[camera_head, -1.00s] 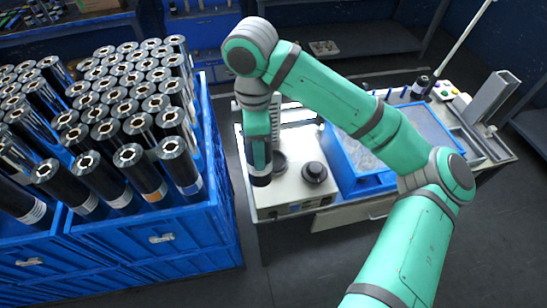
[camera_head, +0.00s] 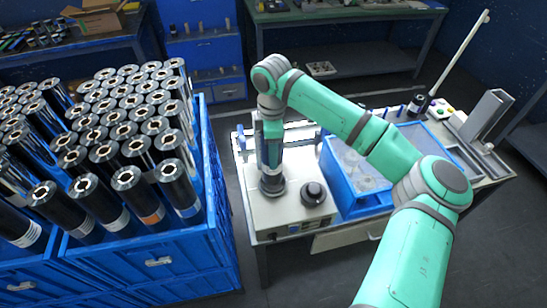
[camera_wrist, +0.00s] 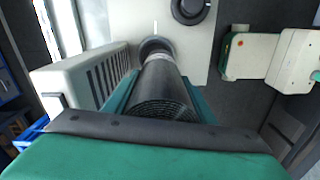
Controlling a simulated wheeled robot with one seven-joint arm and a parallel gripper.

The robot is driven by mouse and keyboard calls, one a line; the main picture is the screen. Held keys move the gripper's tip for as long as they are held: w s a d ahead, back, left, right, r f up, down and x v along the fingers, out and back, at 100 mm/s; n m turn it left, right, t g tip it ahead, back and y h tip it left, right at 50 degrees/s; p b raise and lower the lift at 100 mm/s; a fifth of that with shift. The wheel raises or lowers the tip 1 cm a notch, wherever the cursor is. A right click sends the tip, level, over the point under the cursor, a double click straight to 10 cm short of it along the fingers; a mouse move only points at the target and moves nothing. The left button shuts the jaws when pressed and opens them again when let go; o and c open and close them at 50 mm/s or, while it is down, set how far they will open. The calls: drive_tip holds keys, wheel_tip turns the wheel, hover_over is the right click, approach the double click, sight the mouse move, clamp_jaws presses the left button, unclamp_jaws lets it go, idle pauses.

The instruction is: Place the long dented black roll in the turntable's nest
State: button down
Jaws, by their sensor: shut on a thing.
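My gripper (camera_wrist: 155,100) is shut around a black roll (camera_wrist: 165,92), with a green finger on each side. The roll's near end shows wound layers, and a light band circles it near its far end. In the head view the roll (camera_head: 272,158) hangs upright below my wrist. Its lower end meets the dark round nest (camera_head: 272,187) on the pale machine top. In the wrist view the nest's rim (camera_wrist: 152,43) shows around the roll's far end. I cannot tell whether the roll is fully seated. No dent is visible on the side I see.
A black knob (camera_head: 313,193) stands right of the nest. A white vented housing (camera_wrist: 85,85) is close beside the roll. A blue tray (camera_head: 345,190) lies further right. Blue crates (camera_head: 150,265) full of upright rolls stand at left, across a floor gap.

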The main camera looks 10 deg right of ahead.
drive_tip(key=f, duration=0.2)
drive_tip(key=w+f, duration=0.1)
drive_tip(key=shift+d+f, duration=0.2)
drive_tip(key=shift+d, duration=0.05)
drive_tip(key=shift+f, duration=0.6)
drive_tip(key=c, duration=0.8)
unclamp_jaws()
wheel_tip(320, 180, up, 12)
drive_tip(key=shift+r, duration=0.1)
